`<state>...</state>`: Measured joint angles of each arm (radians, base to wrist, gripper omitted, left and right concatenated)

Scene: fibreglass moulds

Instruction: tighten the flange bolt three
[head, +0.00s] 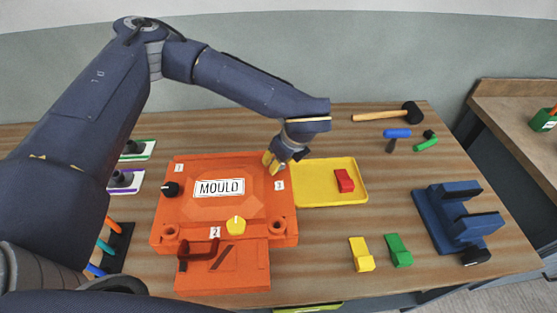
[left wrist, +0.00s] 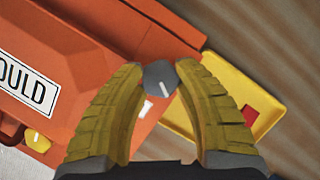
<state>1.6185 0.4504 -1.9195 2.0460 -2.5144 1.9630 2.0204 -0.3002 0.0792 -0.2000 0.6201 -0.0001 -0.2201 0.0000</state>
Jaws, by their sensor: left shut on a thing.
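The orange mould (head: 215,182) lies on the bench, with a white MOULD label and corner numbers 1, 2 and 3. My left gripper (head: 270,163) reaches down at the mould's right side, near the number 3. In the left wrist view its yellow fingers are closed on flange bolt three (left wrist: 160,78), a grey hexagonal head with a white line. The gripper hides this bolt in the head view. A black knob with a white mark (head: 171,189) sits by number 1, and a yellow knob (head: 236,226) by number 2. My right gripper is not in view.
A yellow tray (head: 318,200) holding a red block (head: 344,181) stands right beside the mould. Yellow (head: 361,254) and green (head: 398,251) blocks lie in front. A blue vise (head: 460,215) and a hammer (head: 390,114) are to the right. Bench around the blocks is clear.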

